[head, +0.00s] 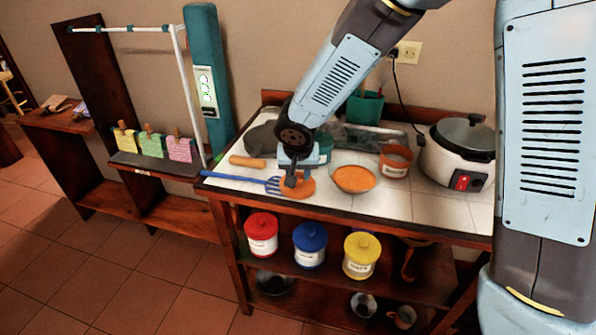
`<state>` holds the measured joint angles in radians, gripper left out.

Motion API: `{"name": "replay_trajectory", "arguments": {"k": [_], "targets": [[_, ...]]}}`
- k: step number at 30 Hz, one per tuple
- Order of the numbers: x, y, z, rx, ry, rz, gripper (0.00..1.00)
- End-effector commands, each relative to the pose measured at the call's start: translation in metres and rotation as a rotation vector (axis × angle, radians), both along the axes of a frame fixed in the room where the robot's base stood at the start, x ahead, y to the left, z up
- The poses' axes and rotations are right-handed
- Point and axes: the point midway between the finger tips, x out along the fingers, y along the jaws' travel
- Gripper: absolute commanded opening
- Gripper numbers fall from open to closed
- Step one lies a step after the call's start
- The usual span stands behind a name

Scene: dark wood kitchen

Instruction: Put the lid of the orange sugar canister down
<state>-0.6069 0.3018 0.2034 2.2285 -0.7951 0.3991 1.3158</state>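The orange lid (301,190) is a flat round disc at the front left part of the tiled counter. My gripper (290,180) points down over the middle of the lid, its fingers close together and appearing shut on the lid's knob, which they hide. I cannot tell whether the lid rests on the counter or hangs just above it. The orange sugar canister (394,165) stands open, without a lid, further back on the right, next to the white cooker.
A blue fork-like utensil (240,181) lies just left of the lid. A bowl of orange contents (354,179) stands to its right. A rolling pin (247,162) and a white cooker (458,158) are on the counter. Red (262,240), blue (310,248) and yellow (361,260) canisters stand below.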

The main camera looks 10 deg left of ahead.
Motion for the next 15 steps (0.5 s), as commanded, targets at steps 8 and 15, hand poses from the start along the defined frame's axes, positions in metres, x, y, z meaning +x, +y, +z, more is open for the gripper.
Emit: {"name": "replay_trajectory", "arguments": {"k": [8,15], "targets": [[-0.0004,0.0007,0.0003,0.001,0.0,0.001,0.57],[-0.0002,0.0007,0.0022,0.001,-0.001,0.001,0.57]]}}
